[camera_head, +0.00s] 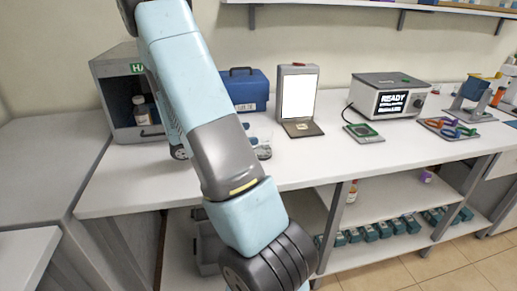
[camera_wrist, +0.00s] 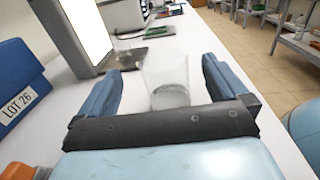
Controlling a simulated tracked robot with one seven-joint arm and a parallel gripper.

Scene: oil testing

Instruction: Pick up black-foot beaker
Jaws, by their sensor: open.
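A clear glass beaker (camera_wrist: 166,72) stands upright on the white bench between the two blue fingers of my gripper (camera_wrist: 163,88), with a gap showing on both sides. My gripper is open and holds nothing. The beaker's bottom looks grey; whether its foot is black I cannot tell. In the head view a clear glass beaker (camera_head: 263,150) with a dark bottom shows beside my arm, partly hidden.
A blue box (camera_head: 247,88) labelled LOT 26 is close on the left in the wrist view (camera_wrist: 18,82). A stand with a white screen (camera_head: 299,92), a device reading READY (camera_head: 391,95) and a grey cabinet (camera_head: 112,85) stand on the bench. The bench's front edge runs along the right in the wrist view.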

